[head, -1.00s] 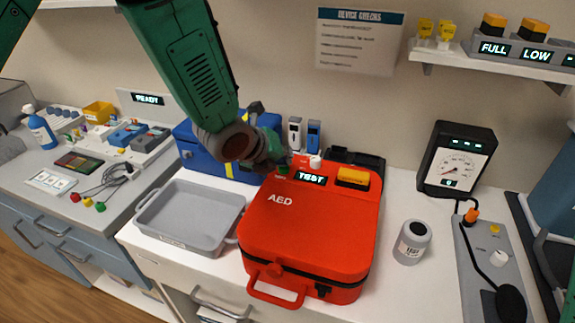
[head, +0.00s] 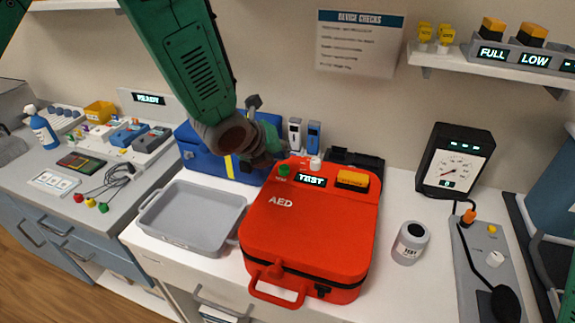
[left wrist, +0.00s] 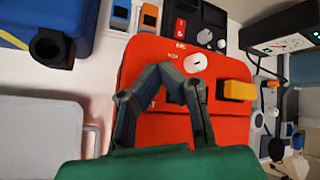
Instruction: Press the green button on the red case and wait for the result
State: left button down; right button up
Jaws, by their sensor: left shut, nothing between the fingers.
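The red AED case (head: 309,232) lies on the white counter. Its green button (head: 283,170) shows at the case's upper left, beside a lit display reading TEST (head: 311,180). My left gripper (head: 272,158) is shut and empty, just behind and above the green button, apparently apart from it. In the left wrist view its fingers (left wrist: 170,75) are in front of the red case (left wrist: 150,58) and cover part of the display; I cannot make out the green button there. My right gripper is not in view.
An orange-yellow block (head: 352,179) and a white knob (head: 315,162) sit on the case's top panel. A grey tray (head: 178,242) stands left, a blue box (head: 200,155) behind, a white jar (head: 410,243) and a gauge (head: 456,160) right.

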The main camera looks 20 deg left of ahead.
aim_at(281, 167)
pick_arm(q)
jog(key=r+p, duration=0.1)
jog(key=a+r+p, duration=0.1)
jog(key=r, duration=0.1)
jog(key=shift+d+r+p, duration=0.35)
jog(key=shift+r+p, duration=0.3)
jog(key=shift+r, duration=0.1)
jog(key=shift+a, duration=0.3)
jog(key=shift+s+f, duration=0.1)
jog(key=shift+s, duration=0.05)
